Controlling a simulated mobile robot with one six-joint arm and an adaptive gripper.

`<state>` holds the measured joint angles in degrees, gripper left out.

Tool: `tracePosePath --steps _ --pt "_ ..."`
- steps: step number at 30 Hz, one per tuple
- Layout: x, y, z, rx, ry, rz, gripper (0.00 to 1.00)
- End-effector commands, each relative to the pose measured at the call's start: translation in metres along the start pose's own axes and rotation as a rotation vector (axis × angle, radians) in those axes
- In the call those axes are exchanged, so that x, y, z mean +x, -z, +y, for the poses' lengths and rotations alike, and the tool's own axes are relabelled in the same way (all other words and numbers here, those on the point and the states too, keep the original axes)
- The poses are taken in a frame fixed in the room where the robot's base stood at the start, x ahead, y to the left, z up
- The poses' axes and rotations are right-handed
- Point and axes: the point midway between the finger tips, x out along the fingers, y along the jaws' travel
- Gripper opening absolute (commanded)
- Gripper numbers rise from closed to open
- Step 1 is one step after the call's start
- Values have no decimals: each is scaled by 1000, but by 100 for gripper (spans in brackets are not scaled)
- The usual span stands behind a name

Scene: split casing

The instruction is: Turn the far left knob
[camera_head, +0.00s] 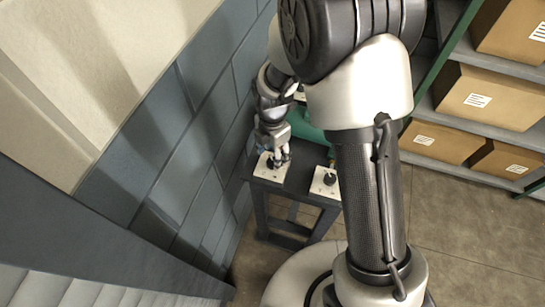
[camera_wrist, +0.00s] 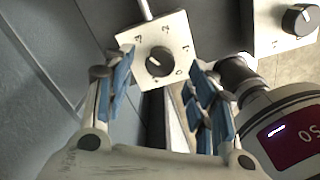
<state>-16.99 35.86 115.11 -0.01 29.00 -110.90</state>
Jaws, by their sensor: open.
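The left knob (camera_wrist: 158,60) is a dark round dial with a light pointer line, on a white plate (camera_wrist: 180,30) with numbers around it. In the head view its plate (camera_head: 264,175) sits on the left of a dark stand, and my gripper partly hides the knob. My gripper (camera_head: 274,156) is over it, and in the wrist view my gripper (camera_wrist: 161,78) is open. Its blue-padded fingers are on either side of the knob, with gaps between; I cannot tell their height above the plate.
A second dark knob (camera_head: 330,179) on a white plate stands to the right on the stand (camera_head: 292,187). It also shows in the wrist view (camera_wrist: 299,20). A grey block wall (camera_head: 175,165) is close on the left. Shelves with cardboard boxes (camera_head: 490,97) stand at the right.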

Motion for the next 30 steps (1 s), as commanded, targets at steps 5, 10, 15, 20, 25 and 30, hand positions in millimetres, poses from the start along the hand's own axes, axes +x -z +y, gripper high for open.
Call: tracePosePath --steps 5,10,15,20,25,30 --pt "-42 0 1 0 -6 -2 51" --pt "-70 0 0 0 -3 -1 51" --pt "-84 0 0 0 -1 0 51" --pt "-86 0 0 0 0 0 51" --pt "-85 0 0 0 0 0 51" --pt "-85 0 0 0 0 0 51"
